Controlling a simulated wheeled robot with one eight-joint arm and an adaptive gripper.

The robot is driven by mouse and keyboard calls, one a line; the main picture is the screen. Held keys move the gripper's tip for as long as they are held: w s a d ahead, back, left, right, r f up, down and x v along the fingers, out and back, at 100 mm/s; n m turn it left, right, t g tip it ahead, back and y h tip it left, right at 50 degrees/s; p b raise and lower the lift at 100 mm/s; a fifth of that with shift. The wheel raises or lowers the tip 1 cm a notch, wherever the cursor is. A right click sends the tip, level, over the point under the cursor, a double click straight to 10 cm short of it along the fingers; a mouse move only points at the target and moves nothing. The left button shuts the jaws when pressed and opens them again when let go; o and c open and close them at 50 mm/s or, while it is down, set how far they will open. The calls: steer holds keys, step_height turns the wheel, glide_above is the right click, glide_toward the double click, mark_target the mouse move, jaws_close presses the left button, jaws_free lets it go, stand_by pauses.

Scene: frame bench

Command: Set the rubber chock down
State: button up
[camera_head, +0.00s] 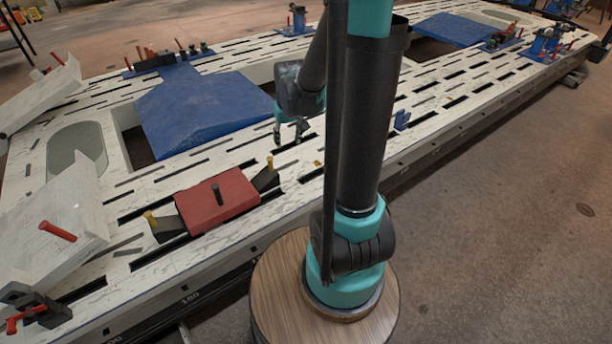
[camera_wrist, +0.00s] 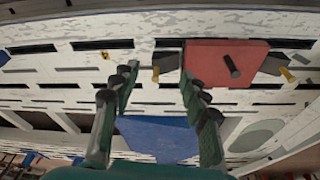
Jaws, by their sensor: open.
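My gripper (camera_head: 290,132) is open above the slotted white bench, behind and right of a red block. In the wrist view its two fingers (camera_wrist: 160,84) stand apart, with nothing held between them. Two dark wedge-shaped pieces that look like chocks, each with a yellow peg, lie at the red block's ends: one at its left (camera_head: 164,228) and one at its right (camera_head: 265,181). Both also show in the wrist view, near the top (camera_wrist: 166,63) and at the upper right (camera_wrist: 274,66). I cannot tell which is the task's rubber chock.
The red block (camera_head: 222,198) with a dark peg lies on the bench (camera_head: 150,187). White plates (camera_head: 50,225) stand at the left.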

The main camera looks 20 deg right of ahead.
steer(key=s+f+t, duration=0.1)
steer(key=s, duration=1.5)
steer(key=shift+s+d+f+m, duration=0.2)
steer(key=shift+d+f+m, duration=0.1)
steer(key=shift+d, duration=0.15)
